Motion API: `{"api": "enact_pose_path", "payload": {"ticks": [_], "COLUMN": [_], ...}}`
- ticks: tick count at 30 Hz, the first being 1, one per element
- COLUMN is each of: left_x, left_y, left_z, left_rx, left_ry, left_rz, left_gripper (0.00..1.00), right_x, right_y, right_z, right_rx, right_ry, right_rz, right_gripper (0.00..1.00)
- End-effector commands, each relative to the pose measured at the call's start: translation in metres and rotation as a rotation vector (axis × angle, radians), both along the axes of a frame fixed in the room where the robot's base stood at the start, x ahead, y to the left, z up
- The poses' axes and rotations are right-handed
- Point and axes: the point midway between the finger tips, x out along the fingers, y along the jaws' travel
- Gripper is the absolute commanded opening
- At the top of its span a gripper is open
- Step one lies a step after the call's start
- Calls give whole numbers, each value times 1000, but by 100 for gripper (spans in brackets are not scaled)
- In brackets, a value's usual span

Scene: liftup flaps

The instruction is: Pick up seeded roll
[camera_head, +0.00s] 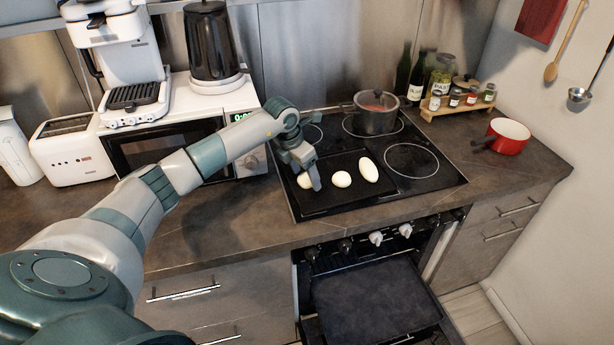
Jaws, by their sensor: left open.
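Several pale pieces lie in a row on a black tray (335,201) on the hob: a roll (304,181) at the left, a round roll (341,179) in the middle and a longer oval one (368,169) at the right. They are too small to tell which bears seeds. My left gripper (312,180) points down over the left end of the tray, at the left roll, and partly hides it. It is open. I cannot tell whether the fingers touch the roll. My right gripper is not in view.
A pot (375,115) stands at the back of the hob (433,182). A red saucepan (507,137) and a spice rack (458,106) are to the right. A microwave (170,147) and toaster (72,152) stand left. The oven door (375,298) below is open.

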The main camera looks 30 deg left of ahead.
Motion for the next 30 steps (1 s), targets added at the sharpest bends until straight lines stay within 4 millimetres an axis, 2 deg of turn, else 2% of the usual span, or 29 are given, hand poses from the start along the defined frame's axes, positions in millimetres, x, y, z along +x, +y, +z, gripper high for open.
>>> {"api": "enact_pose_path", "payload": {"ticks": [14,15,20,21,30], "left_x": [1,1,1,1,1], "left_y": [0,0,0,0,0], "left_z": [-2,-2,-2,-2,-1], "left_rx": [1,1,1,1,1], "left_ry": [-1,-1,-1,-1,-1], "left_rz": [0,0,0,0,0], "left_gripper": [67,65,27,23,23], "right_x": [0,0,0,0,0], "right_y": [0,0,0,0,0], "right_z": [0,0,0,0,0], "right_rx": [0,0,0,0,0], "right_ry": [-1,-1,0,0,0], "right_rz": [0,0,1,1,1], "right_gripper": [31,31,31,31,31]}}
